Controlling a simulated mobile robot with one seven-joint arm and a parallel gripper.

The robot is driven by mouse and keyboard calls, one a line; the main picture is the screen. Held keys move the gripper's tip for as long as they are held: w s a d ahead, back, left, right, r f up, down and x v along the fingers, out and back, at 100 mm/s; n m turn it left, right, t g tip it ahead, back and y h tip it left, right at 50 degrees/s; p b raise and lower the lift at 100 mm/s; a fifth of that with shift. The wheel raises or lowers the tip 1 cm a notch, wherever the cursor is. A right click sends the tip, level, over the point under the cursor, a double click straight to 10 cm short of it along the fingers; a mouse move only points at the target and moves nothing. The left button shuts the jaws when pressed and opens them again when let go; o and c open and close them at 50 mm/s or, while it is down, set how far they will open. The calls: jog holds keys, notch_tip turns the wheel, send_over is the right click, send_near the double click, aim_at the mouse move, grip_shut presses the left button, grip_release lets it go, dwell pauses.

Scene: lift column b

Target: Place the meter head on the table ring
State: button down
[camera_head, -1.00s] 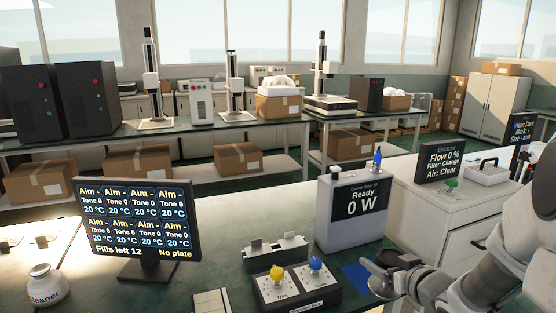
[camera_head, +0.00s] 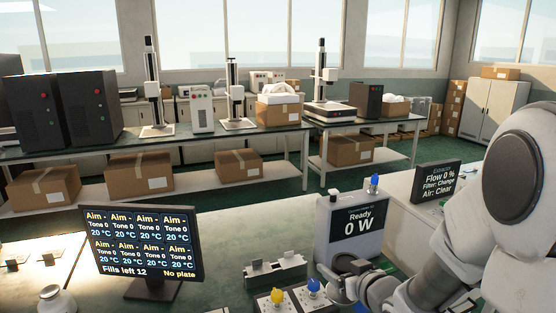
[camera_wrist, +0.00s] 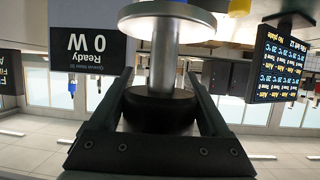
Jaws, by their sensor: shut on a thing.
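My gripper (camera_wrist: 160,125) is shut on the meter head, whose black round body (camera_wrist: 155,108) sits between the fingers in the wrist view. A shiny metal stem (camera_wrist: 165,62) runs from this body to a pale disc (camera_wrist: 166,20). The wrist picture is upside down. In the head view my gripper (camera_head: 352,278) is in front of the grey "Ready 0 W" box (camera_head: 350,232), above the bench. The meter head (camera_head: 350,263) shows there only as a small dark and grey shape, partly hidden by the gripper. I cannot make out the table ring in either view.
A dial box with yellow and blue knobs (camera_head: 313,287) is just left of the gripper. A low grey fixture (camera_head: 275,269) and a monitor (camera_head: 143,245) stand further left. An extractor display (camera_head: 437,181) stands at the right.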

aim_at(341, 253)
notch_tip(341, 253, up, 7)
jog(key=p, duration=0.5)
notch_tip(341, 253, down, 11)
jog(key=w+m+h, duration=0.2)
jog(key=m+h, duration=0.1)
jog(key=h, duration=0.1)
jog(key=shift+w+t, duration=0.15)
jog(key=shift+t, duration=0.25)
jog(key=shift+a, duration=0.15)
